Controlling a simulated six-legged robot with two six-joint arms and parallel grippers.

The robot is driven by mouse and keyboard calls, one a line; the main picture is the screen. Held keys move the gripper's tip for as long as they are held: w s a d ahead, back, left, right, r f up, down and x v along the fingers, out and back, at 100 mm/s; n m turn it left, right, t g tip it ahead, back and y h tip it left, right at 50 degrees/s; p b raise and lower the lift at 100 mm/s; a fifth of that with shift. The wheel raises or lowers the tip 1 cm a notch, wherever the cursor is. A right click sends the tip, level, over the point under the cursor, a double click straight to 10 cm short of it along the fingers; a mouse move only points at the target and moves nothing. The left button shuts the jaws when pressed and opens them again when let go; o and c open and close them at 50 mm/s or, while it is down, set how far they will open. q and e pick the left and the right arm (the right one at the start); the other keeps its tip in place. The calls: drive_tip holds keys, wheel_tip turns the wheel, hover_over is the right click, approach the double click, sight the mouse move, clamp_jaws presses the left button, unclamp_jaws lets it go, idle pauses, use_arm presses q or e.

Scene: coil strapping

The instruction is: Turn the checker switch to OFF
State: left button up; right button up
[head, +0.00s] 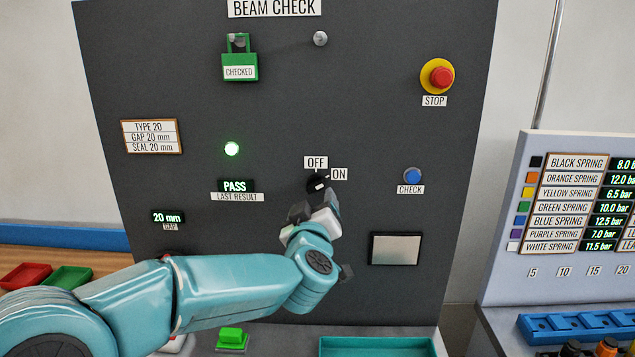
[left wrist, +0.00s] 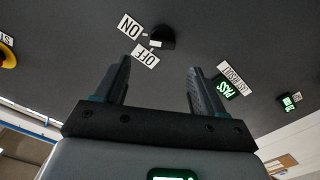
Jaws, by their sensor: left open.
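The checker switch (head: 317,182) is a black knob with a white mark on the dark grey BEAM CHECK panel (head: 300,90). The OFF label (head: 316,162) is above it and the ON label (head: 339,174) is to its right. I cannot tell surely which label the mark points at. My left gripper (head: 318,208) is just below the switch in the head view and partly covers it. In the left wrist view the open, empty jaws (left wrist: 160,66) point towards the panel, with the knob (left wrist: 163,37) beyond the fingertips and apart from them. My right gripper is not in view.
A red STOP button (head: 442,77), a blue CHECK button (head: 412,175) and a green CHECKED padlock (head: 239,66) are on the panel. A lit green lamp (head: 231,149) is above the PASS display (head: 234,186). A spring chart board (head: 560,190) stands at right.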

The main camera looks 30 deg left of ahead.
sight(314, 186)
use_arm(q)
drive_tip(key=x, duration=0.1)
drive_tip(key=p+x, duration=0.1)
drive_tip(key=x, duration=0.3)
drive_tip(key=shift+a+r+p, duration=0.3)
drive_tip(key=shift+a+p, duration=0.1)
drive_tip(key=shift+a, duration=0.1)
drive_tip(key=w, duration=0.1)
drive_tip(key=w+a, duration=0.1)
drive_tip(key=w+p, duration=0.1)
drive_tip(key=shift+w+a+f, duration=0.15)
drive_tip(key=shift+w+f, duration=0.15)
drive_tip(key=shift+s+a+r, duration=0.15)
drive_tip(key=shift+s+a, duration=0.05)
drive_tip(key=shift+s, duration=0.15)
drive_tip(key=shift+w+d, duration=0.15)
drive_tip(key=shift+w, duration=0.05)
drive_tip(key=c, duration=1)
drive_tip(key=shift+c, duration=0.3)
